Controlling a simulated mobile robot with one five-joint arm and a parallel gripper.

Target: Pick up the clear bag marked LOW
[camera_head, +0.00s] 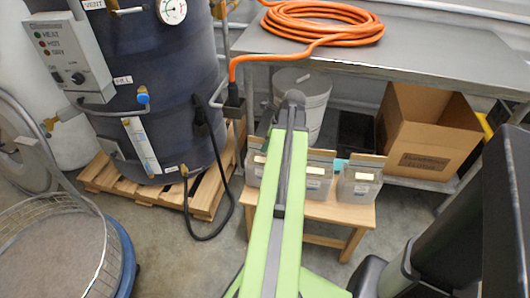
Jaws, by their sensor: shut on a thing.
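Several clear bags with tan top strips stand on a low wooden bench. One bag (256,166) is at the left end, one bag (318,177) is just right of my arm, and one bag (360,182) is at the right end. Their small labels are too small to read, so I cannot tell which is marked LOW. My green arm reaches forward over the bench and covers part of the row. My gripper's fingers are hidden by the arm, and I cannot see what they hold.
A steel table (440,56) with a coiled orange hose (322,22) stands behind. Under it are a white bucket (303,98) and a cardboard box (428,130). A dark tank (150,90) stands on a pallet (205,196) at left. A wire basket (92,230) is front left.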

